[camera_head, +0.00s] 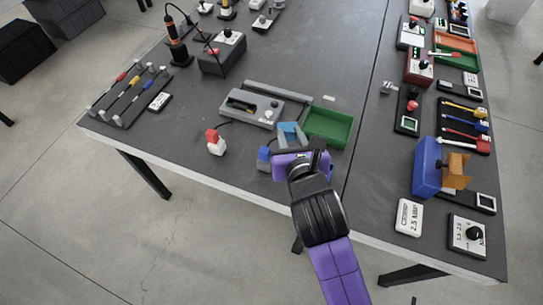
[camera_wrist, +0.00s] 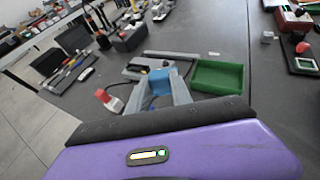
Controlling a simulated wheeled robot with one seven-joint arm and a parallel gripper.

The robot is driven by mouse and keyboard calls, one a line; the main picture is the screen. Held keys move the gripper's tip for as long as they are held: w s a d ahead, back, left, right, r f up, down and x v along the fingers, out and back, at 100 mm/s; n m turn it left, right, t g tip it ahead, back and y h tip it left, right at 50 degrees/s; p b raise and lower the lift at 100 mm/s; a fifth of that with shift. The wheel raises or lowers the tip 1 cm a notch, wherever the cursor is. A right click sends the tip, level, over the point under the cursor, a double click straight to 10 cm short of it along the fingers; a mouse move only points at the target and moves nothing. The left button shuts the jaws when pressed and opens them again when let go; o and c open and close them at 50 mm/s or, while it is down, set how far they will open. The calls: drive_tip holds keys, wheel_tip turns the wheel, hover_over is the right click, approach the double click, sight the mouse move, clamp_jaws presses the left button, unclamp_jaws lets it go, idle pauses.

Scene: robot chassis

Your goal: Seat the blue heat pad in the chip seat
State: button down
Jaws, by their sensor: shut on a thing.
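My gripper (camera_head: 292,131) is shut on the blue heat pad (camera_head: 289,128), a light blue piece between the grey fingers. In the wrist view the pad (camera_wrist: 160,82) shows between the fingertips (camera_wrist: 160,88), partly hidden by them. The pad is near the right end of a grey box (camera_head: 252,107) with a dark recess on top, which looks like the chip seat's station. The fingers partly cover that box (camera_wrist: 134,74) in the wrist view. I cannot tell how high the pad is above the table or whether it touches anything.
A green tray (camera_head: 328,127) stands right of the gripper. A grey bar (camera_head: 278,90) lies behind the box. Several tools and boxes crowd the right table.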

wheel_tip(320, 180, down, 19)
drive_tip(key=b, duration=0.2)
drive_tip(key=shift+f+b, duration=0.2)
drive_tip(key=shift+b, duration=0.1)
drive_tip(key=shift+f, duration=0.1)
drive_tip(key=c, duration=1.1)
unclamp_jaws()
drive_tip(key=shift+c, duration=0.2)
drive_tip(key=shift+s, duration=0.15)
drive_tip(key=v, duration=1.2)
drive_tip(key=shift+d, duration=0.1)
